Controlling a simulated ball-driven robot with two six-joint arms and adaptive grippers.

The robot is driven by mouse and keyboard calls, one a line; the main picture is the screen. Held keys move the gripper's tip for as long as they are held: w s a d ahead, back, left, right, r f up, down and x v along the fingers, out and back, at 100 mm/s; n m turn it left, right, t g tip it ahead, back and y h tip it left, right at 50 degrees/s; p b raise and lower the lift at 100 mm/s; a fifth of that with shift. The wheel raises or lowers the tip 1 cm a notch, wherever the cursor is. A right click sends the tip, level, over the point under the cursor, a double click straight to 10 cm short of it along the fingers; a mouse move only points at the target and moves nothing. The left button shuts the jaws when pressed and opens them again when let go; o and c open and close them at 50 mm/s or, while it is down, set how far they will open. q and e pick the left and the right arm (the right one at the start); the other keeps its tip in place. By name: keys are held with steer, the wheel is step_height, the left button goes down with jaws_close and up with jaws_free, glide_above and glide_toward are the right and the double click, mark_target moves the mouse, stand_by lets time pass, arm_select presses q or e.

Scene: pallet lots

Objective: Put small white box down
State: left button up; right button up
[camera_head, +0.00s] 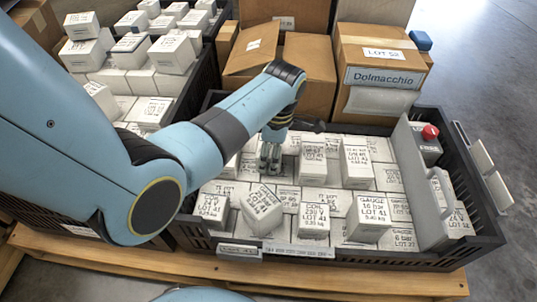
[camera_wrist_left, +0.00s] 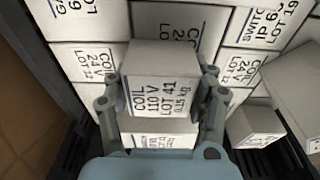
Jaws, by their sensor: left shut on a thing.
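My left gripper (camera_head: 270,157) points down over the black crate (camera_head: 380,258) of small white boxes, near its back left. In the left wrist view the gripper (camera_wrist_left: 160,100) is shut on a small white box (camera_wrist_left: 161,90) marked COIL 110 V LOT 41, with a finger on each side. More white boxes lie beneath and around it. I cannot tell whether the held box touches them. In the head view the held box is largely hidden by the gripper and neighbouring boxes. My right gripper is not in view.
Several white boxes stand on the crate's packed layer, one tilted box (camera_head: 262,210) near the front. A grey-white panel (camera_head: 417,185) stands at the right, near a red-topped grey item (camera_head: 430,140). Cardboard boxes (camera_head: 375,50) stand behind. Another full crate is at the left.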

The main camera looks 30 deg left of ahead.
arm_select(q)
steer(key=shift+f, duration=0.1)
steer(key=o, duration=1.3)
steer(key=shift+c, duration=0.2)
